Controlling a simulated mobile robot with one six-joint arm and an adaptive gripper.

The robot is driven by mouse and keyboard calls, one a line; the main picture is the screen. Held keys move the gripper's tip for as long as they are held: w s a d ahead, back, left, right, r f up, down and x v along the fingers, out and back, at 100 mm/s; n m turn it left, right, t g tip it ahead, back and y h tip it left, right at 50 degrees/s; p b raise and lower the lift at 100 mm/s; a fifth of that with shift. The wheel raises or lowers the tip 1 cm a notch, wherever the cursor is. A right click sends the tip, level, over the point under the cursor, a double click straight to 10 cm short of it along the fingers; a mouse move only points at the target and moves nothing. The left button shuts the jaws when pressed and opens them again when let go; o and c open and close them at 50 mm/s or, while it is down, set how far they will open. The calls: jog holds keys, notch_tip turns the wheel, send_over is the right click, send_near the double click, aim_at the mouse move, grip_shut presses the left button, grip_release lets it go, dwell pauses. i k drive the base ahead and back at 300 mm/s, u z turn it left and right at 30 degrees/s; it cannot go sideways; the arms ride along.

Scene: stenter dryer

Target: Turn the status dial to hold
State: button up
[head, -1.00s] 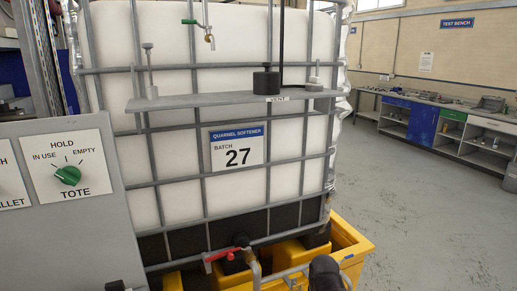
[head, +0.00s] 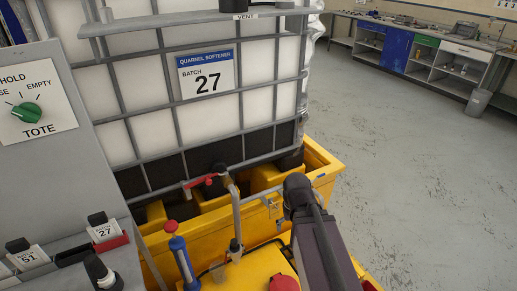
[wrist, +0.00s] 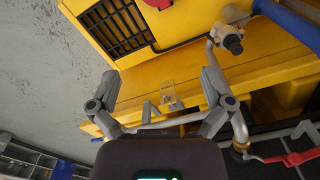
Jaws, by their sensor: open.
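The status dial is a green knob (head: 26,112) on a white plate marked TOTE, on a grey panel at the left edge of the head view. HOLD is printed above it and EMPTY at its upper right; the IN USE label is partly cut off. I cannot tell for sure which mark the knob points to. My gripper (wrist: 160,85) is open and empty in the wrist view, facing yellow equipment, and the dial is not in that view. In the head view my dark arm is at lower centre, well right of the dial; the fingers are not clear there.
A caged white tote (head: 150,75) labelled 27 stands in a yellow bund (head: 322,165). Its red-handled valve (head: 203,181) and pipe jut out front. Below the panel are tagged slots and a black knob (head: 98,270). The grey floor at right is clear.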

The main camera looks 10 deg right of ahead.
aim_at(28, 112)
jog(key=u, duration=0.15)
jog(key=k, duration=0.6)
jog(key=u, duration=0.55)
jog(key=k, duration=0.75)
jog(key=u, duration=0.65)
jog(key=i, duration=0.65)
jog(key=z, duration=0.1)
